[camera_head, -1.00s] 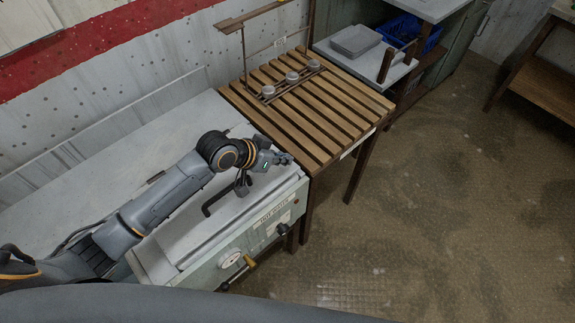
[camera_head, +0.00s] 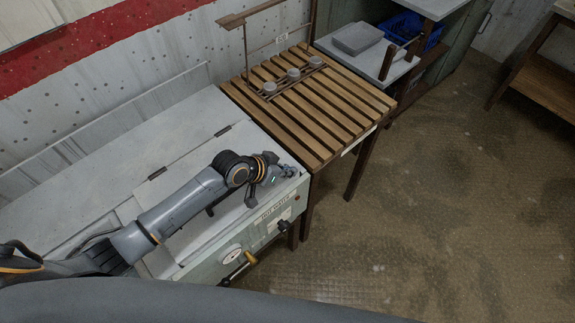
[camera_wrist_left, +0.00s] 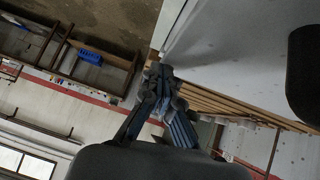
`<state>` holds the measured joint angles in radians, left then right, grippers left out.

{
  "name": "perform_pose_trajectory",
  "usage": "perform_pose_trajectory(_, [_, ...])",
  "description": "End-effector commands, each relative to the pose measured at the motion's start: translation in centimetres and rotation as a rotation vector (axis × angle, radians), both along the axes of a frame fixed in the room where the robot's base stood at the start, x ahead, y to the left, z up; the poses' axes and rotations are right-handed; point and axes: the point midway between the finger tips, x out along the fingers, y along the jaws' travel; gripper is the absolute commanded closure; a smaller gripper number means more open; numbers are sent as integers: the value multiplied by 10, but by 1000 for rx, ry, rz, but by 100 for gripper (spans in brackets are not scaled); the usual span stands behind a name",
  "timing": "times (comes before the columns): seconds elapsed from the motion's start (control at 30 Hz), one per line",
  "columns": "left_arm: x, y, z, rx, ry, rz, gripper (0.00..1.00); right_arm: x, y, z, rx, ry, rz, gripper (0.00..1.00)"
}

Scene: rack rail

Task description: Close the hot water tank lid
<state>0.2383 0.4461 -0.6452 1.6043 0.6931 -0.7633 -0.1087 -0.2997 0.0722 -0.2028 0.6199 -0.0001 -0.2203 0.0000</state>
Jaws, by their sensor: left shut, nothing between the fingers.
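The hot water tank (camera_head: 215,262) is a pale grey-green box with a dial and a label on its front. Its light grey lid (camera_head: 235,200) lies flat or nearly flat on top; my arm crosses it, and I cannot tell whether the front edge is fully seated. Its dark handle (camera_head: 210,211) is mostly hidden behind my arm. My left gripper (camera_head: 288,172) is shut and empty, over the lid's right front corner. In the left wrist view the shut fingers (camera_wrist_left: 160,75) show beside a pale surface (camera_wrist_left: 220,40). My right gripper is out of view.
A slatted wooden table (camera_head: 320,115) adjoins the tank on the right and carries a small rack (camera_head: 292,77) with several round cups. Behind it stand a grey tray (camera_head: 358,38) and a blue crate (camera_head: 405,30).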

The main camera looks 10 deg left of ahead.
Motion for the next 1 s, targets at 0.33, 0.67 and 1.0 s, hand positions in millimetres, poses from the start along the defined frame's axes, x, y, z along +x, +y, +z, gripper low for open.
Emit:
perform_pose_trajectory(0.33, [-4, -1, -19, 3, 8, -1, 100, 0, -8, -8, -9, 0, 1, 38])
perform_pose_trajectory(0.67, [-2, -3, 5, 3, 6, 1, 100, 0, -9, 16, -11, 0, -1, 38])
perform_pose_trajectory(1.0, [-18, 14, 55, -1, -11, 5, 100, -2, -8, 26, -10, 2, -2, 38])
